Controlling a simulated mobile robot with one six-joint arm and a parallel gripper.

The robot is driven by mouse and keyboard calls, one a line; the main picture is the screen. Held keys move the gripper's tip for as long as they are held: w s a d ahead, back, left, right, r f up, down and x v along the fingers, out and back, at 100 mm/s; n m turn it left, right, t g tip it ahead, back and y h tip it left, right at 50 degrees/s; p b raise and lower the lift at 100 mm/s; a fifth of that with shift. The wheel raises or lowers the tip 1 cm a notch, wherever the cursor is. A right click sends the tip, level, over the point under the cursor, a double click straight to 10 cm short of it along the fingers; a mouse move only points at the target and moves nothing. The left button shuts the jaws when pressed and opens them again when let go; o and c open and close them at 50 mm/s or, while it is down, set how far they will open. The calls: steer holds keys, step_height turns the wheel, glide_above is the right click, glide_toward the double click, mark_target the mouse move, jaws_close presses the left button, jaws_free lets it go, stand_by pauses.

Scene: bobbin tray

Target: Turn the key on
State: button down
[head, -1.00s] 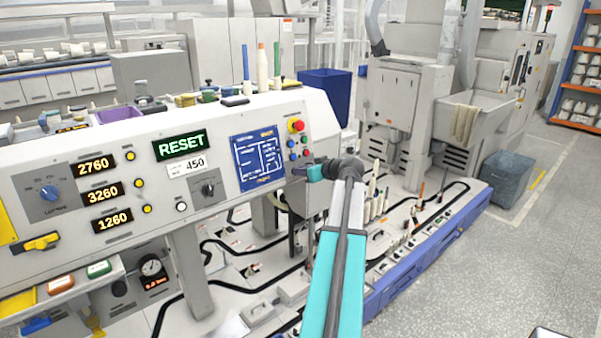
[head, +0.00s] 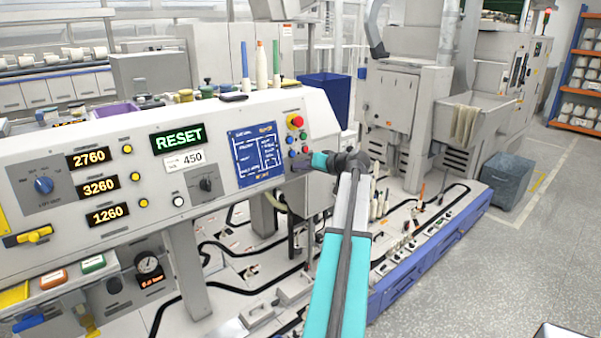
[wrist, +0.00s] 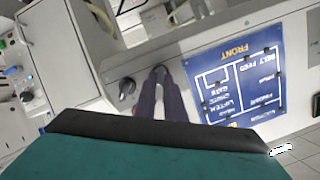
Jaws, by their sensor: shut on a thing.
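My gripper (head: 293,166) reaches the sloped white control panel (head: 225,125) at its right end, just right of the blue diagram plate (head: 257,155) and below the coloured buttons. In the wrist view, the two dark fingers (wrist: 160,74) are closed together at the panel face, beside the blue plate (wrist: 235,85). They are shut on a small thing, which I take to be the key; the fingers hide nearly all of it. How far the key is turned cannot be seen. A black knob (wrist: 127,88) stands close to the left of the fingers.
A red mushroom button (head: 296,121) and small buttons sit just above my gripper. A dark rotary knob (head: 206,185) is left of the blue plate. Bobbins (head: 262,66) stand on the panel top.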

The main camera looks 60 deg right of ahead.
steer(key=m+b, duration=0.1)
steer(key=m, duration=0.4)
steer(key=shift+w+d+t+y, duration=0.1)
steer(key=shift+t+y, duration=0.3)
steer(key=shift+m, duration=0.4)
steer(key=c, duration=1.8)
jaws_free()
steer(key=shift+w+f, duration=0.1)
steer(key=shift+w, duration=0.05)
steer(key=shift+c, duration=0.2)
steer(key=shift+s, duration=0.2)
steer(key=shift+s, duration=0.1)
steer(key=b+v, duration=0.3)
steer(key=v, duration=1)
steer(key=shift+s, duration=0.25)
